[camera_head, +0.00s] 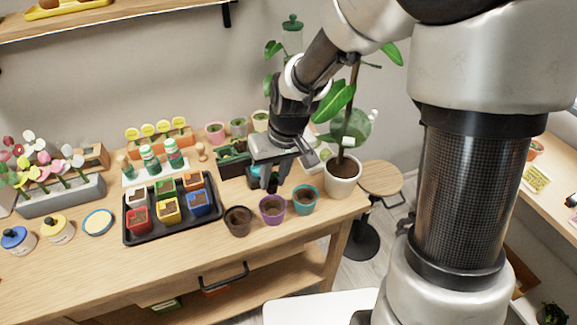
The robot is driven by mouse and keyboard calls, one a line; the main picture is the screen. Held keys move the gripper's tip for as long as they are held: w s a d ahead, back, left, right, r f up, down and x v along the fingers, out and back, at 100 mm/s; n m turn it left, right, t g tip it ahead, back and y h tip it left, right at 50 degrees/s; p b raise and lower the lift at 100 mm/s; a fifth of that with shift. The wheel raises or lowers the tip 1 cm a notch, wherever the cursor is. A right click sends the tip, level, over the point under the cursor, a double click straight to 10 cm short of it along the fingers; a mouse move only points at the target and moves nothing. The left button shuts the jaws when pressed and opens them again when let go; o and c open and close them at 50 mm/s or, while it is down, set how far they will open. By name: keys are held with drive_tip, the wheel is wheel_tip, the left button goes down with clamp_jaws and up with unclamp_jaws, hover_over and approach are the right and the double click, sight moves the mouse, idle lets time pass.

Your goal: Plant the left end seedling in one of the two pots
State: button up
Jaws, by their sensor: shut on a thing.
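My gripper (267,179) points down at the right end of a dark seedling tray (236,170), behind the row of pots. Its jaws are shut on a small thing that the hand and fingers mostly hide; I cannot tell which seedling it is. Green seedlings (233,149) show at the left of the tray. In front of it stand three soil-filled pots: a dark brown pot (237,227), a purple pot (272,216) and a teal pot (305,206). No plant shows in these three. The gripper is behind the purple and teal pots and apart from them.
A large potted plant (342,187) stands right of the teal pot, close to my arm. A black tray (130,240) with several coloured soil pots lies left of the brown pot. Bottles (150,158) and small pots (215,131) stand behind. The bench front is clear.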

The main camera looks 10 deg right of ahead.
sight(273, 192)
drive_tip(key=shift+s+d+b+x, duration=0.1)
drive_tip(key=shift+s+b+x, duration=0.05)
drive_tip(key=shift+b+x, duration=0.65)
drive_tip(key=shift+s+d+b+x, duration=0.15)
drive_tip(key=shift+b+x, duration=0.4)
drive_tip(key=shift+x, duration=0.35)
drive_tip(key=shift+s+d+b+x, duration=0.1)
drive_tip(key=shift+b+x, duration=0.6)
drive_tip(key=shift+x, duration=0.15)
drive_tip(key=shift+s+d+b+x, duration=0.1)
drive_tip(key=shift+d+b+x, duration=0.05)
drive_tip(key=shift+b+x, duration=0.55)
drive_tip(key=shift+s+d+b+x, duration=0.15)
drive_tip(key=shift+b+x, duration=0.35)
drive_tip(key=shift+x, duration=0.4)
drive_tip(key=o, duration=1.1)
drive_tip(key=shift+o, duration=0.4)
drive_tip(key=o, duration=0.3)
drive_tip(key=shift+w+a+p+v, duration=0.2)
drive_tip(key=shift+p+v, duration=0.7)
drive_tip(key=shift+v, duration=0.25)
drive_tip(key=shift+w+a+p+v, duration=0.15)
drive_tip(key=shift+a+p+v, duration=0.05)
drive_tip(key=shift+p+v, duration=0.8)
drive_tip(key=shift+w+a+p+v, duration=0.2)
drive_tip(key=shift+p+v, duration=0.6)
drive_tip(key=shift+v, duration=0.45)
